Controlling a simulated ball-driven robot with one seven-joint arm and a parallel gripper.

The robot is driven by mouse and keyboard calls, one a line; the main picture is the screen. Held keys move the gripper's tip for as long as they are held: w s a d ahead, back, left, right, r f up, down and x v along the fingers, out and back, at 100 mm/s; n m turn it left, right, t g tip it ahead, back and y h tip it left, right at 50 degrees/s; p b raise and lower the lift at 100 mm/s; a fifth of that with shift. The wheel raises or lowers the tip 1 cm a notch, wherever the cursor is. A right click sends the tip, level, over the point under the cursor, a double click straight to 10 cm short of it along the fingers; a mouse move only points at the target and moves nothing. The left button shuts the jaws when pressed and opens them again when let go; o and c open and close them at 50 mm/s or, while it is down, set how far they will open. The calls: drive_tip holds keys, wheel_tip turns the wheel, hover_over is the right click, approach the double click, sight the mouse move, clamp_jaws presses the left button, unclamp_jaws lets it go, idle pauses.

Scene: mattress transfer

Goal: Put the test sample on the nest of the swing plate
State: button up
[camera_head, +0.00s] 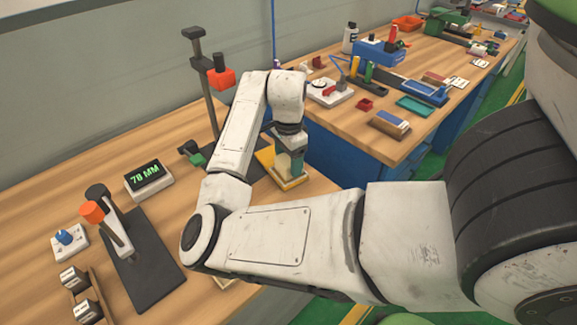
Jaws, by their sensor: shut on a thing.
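My arm reaches across the bench, and my gripper (291,160) points down at its far end. It is shut on a small teal-grey block, likely the test sample (296,166); the fingers partly hide it. Directly below is a yellow plate with a pale top, likely the swing plate's nest (291,182). I cannot tell whether the sample touches it. Another yellow part (265,157) shows just left of the gripper. A tall dark stand (204,90) with a red-orange head rises behind my arm, whose links hide much of its base.
A display (149,180) reading "70 MM" stands left. A dark press with an orange knob (120,235), a blue-knob box (68,238) and a rack of labelled blocks (82,295) are nearer. A second bench (385,152) with tools stands behind right.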

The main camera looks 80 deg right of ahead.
drive_tip(key=shift+f, duration=0.1)
drive_tip(key=shift+f, duration=0.2)
drive_tip(key=o, duration=1)
drive_tip(key=shift+r, duration=0.15)
